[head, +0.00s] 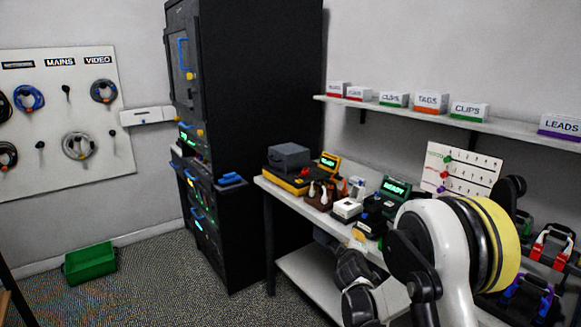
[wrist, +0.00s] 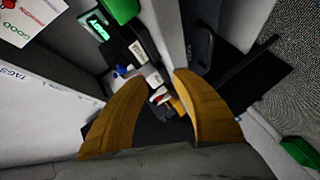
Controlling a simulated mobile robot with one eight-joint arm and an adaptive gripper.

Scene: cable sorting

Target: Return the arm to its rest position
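My arm (head: 437,235), with white, black and yellow parts, fills the lower right of the head view in front of the bench. In the wrist view my gripper (wrist: 160,76) shows two orange fingers spread apart with a gap between them. Nothing is held between the fingers. Small white and dark devices show beyond the fingertips, apart from them. In the head view I cannot make out the fingers.
The bench (head: 312,268) carries several devices, including a green-lit display (head: 396,187). A shelf (head: 400,108) with labelled boxes runs above it. A tall black rack (head: 255,130) stands left of the bench. A green bin (head: 90,264) sits on open carpet at left.

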